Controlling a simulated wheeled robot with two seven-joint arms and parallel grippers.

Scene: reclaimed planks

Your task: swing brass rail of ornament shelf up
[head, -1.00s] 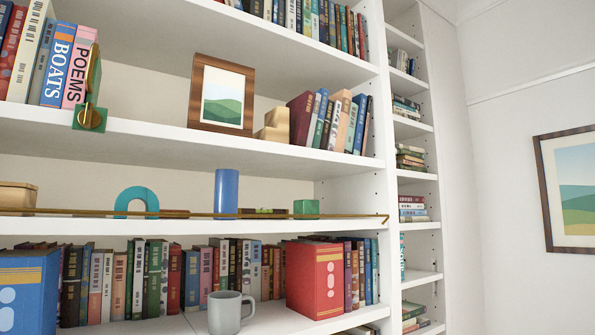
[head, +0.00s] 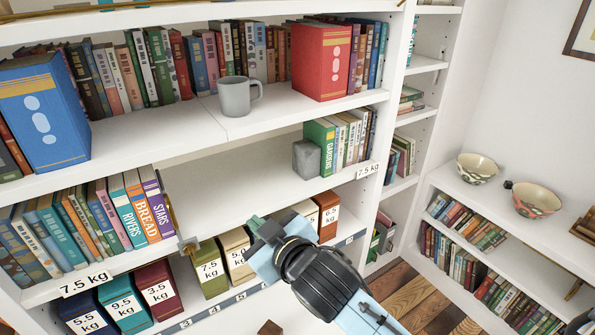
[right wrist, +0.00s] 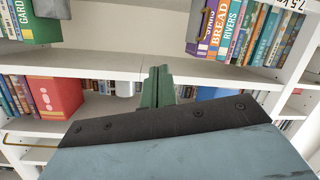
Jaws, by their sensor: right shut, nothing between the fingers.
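The ornament shelf is cut off at the top edge of the head view, so most of it and its ornaments are out of sight. The end of its brass rail (head: 401,3) just shows at the top right there. In the right wrist view, which looks turned over, a piece of the brass rail (right wrist: 28,146) shows at lower left. My right gripper (head: 258,226) is shut and empty, in front of the lower shelves and well below the rail. Its green fingers (right wrist: 157,88) are together in the wrist view. My left gripper is not in view.
A grey mug (head: 236,97) and a red book box (head: 321,62) stand on the shelf below the ornaments. A grey block (head: 306,159) stands beside books lower down. Weight-labelled boxes (head: 209,269) sit behind my right gripper. Bowls (head: 477,168) stand on the low right shelf.

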